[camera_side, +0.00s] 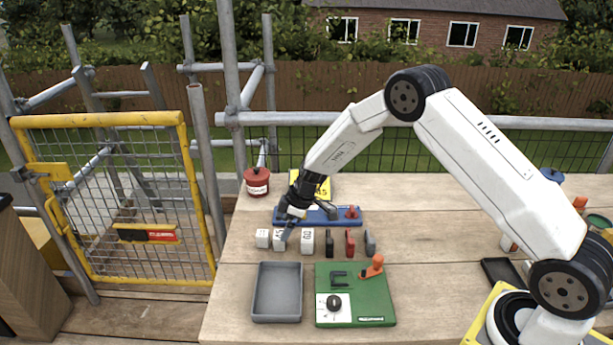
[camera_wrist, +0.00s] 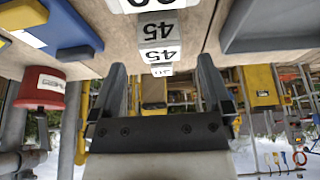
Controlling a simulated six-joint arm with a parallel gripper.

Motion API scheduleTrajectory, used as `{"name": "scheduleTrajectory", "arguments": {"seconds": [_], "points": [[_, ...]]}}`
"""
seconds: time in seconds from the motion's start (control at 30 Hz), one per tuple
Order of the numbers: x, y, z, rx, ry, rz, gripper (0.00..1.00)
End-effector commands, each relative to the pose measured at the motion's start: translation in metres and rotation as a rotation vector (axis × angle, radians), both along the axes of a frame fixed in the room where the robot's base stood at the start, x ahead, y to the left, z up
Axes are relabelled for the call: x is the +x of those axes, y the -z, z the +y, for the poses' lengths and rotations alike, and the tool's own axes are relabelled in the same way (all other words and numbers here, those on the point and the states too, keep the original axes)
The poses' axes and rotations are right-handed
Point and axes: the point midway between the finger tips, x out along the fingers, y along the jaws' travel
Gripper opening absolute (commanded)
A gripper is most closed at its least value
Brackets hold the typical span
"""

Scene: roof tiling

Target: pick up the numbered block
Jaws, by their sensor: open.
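Three white blocks with dark markings stand in a row on the wooden table. In the side view they are a left block (camera_side: 262,238), a middle block (camera_side: 279,243) and a right block (camera_side: 307,241). The wrist view shows a white block marked 45 (camera_wrist: 159,42), its figures upside down, with part of another numbered block at the top edge.
Black (camera_side: 329,243), red (camera_side: 350,242) and grey (camera_side: 370,241) pieces continue the row. A grey tray (camera_side: 277,292) and a green board (camera_side: 379,302) lie in front. A red can (camera_side: 257,182) stands at back left.

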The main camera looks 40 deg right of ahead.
Motion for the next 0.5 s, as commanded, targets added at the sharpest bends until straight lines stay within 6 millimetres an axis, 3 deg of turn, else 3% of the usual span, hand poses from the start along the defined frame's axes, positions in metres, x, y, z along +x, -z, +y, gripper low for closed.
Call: {"name": "scheduleTrajectory", "arguments": {"seconds": [0.23,0.5], "points": [[0.003,0.008,0.003,0.000,-0.001,0.000,1.00],[0.010,0.034,0.011,0.000,0.000,0.001,1.00]]}}
